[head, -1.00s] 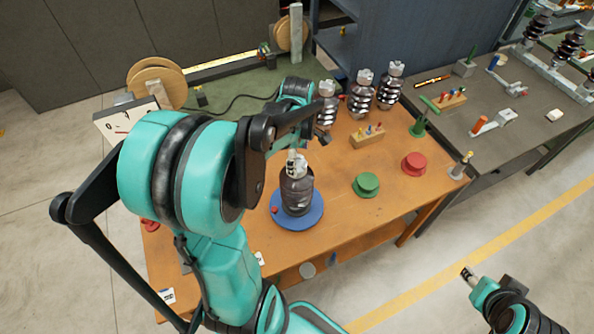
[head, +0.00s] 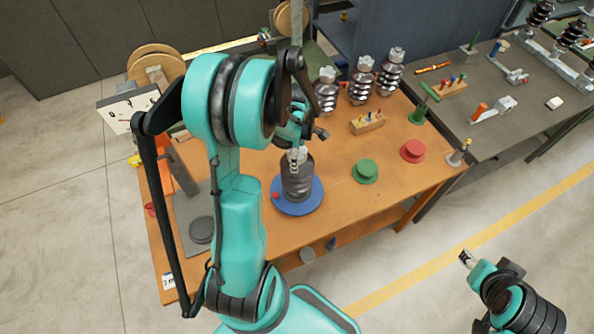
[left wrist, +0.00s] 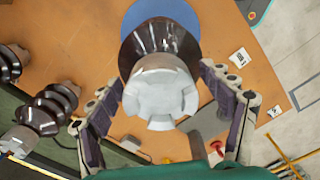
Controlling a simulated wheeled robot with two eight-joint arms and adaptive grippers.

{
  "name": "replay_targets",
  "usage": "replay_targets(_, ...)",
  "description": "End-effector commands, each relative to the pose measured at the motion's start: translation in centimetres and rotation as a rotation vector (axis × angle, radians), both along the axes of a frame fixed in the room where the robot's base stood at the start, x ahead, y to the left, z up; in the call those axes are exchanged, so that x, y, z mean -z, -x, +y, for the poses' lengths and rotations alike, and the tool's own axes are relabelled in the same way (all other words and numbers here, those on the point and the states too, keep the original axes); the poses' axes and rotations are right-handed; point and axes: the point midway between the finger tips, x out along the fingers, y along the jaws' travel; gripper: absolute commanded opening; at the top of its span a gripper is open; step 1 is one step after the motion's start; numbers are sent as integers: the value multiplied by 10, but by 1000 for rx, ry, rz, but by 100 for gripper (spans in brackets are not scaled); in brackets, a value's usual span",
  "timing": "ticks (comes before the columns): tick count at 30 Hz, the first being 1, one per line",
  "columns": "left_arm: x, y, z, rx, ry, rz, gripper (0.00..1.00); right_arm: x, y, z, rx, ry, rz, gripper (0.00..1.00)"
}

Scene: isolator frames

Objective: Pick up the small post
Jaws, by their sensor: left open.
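The small post (head: 298,182) is a dark brown ribbed insulator with a pale grey metal cap. It stands upright on a round blue disc (head: 312,204) on the orange-brown bench. In the left wrist view its grey cap (left wrist: 160,95) fills the middle, with the blue disc (left wrist: 190,12) behind. My left gripper (head: 298,147) is above the post in the head view and hides part of its cap. In the left wrist view the open fingers (left wrist: 160,80) stand on either side of the cap, with gaps visible. My right gripper (head: 466,257) is far off at lower right, too small to read.
Three ribbed insulators (head: 361,82) stand at the bench's back. A wooden block with pegs (head: 367,122), a green disc (head: 365,171) and a red disc (head: 412,151) lie to the right. The bench's front right is clear.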

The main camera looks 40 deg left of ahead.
Motion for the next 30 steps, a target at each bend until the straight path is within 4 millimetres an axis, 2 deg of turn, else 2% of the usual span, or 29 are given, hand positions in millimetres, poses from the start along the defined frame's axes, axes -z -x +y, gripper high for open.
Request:
replay_targets(2,0,0,0,0,0,0,77,0,0,0,0,0,0,42)
replay_targets(9,0,0,0,0,0,0,14,0,0,0,0,0,0,42)
replay_targets(11,0,0,0,0,0,0,0,0,0,0,0,0,0,42)
replay_targets(22,-5,0,0,0,0,0,0,0,0,0,0,0,0,42)
replay_targets(30,-26,0,0,0,0,0,0,-1,0,0,0,0,0,42)
